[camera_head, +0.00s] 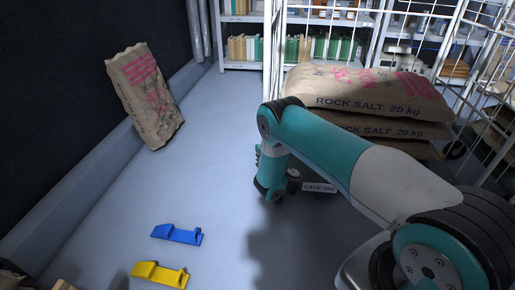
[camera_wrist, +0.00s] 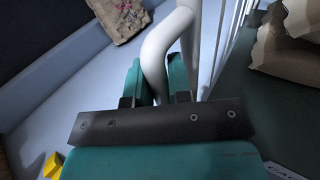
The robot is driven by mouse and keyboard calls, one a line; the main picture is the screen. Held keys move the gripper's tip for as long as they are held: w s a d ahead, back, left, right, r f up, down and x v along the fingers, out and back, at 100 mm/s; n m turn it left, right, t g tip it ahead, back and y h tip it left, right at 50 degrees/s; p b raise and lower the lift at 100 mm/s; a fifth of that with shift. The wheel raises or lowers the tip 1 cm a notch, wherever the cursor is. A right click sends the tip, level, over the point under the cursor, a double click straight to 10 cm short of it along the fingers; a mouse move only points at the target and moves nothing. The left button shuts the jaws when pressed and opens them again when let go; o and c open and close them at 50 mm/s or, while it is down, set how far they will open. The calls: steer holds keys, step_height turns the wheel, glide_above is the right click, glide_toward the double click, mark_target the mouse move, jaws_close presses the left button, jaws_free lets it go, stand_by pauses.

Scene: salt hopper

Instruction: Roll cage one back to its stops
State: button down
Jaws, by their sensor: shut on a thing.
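Cage one (camera_head: 274,60) is a white wire roll cage at the right, with a "CAGE ONE" label (camera_head: 319,187) low on its front. It holds stacked "ROCK SALT 20 kg" sacks (camera_head: 375,103). In the wrist view, my gripper (camera_wrist: 157,72) is shut around a bent white tube (camera_wrist: 163,42) beside the cage's white bars (camera_wrist: 234,35). In the head view, my arm covers part of the cage front and the gripper's hold is hidden. I see no part clearly marked as stops, and the cage's wheels are mostly hidden.
A blue wedge-like block (camera_head: 177,234) and a yellow one (camera_head: 160,274) lie on the floor at lower left. A lone salt sack (camera_head: 145,95) leans at the left wall. Shelves (camera_head: 245,65) stand behind. The floor between sack and cage is clear.

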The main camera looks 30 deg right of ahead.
steer(key=shift+s+d+f, duration=0.2)
steer(key=shift+d+f, duration=0.05)
steer(key=shift+f, duration=0.1)
steer(key=c, duration=1.1)
jaws_free()
steer(key=shift+d, duration=0.15)
steer(key=shift+o, duration=0.2)
steer(key=shift+w+a+r, duration=0.1)
steer(key=shift+a+r, duration=0.05)
steer(key=shift+a, duration=0.1)
steer(key=shift+r+p, duration=0.1)
steer(key=shift+p, duration=0.2)
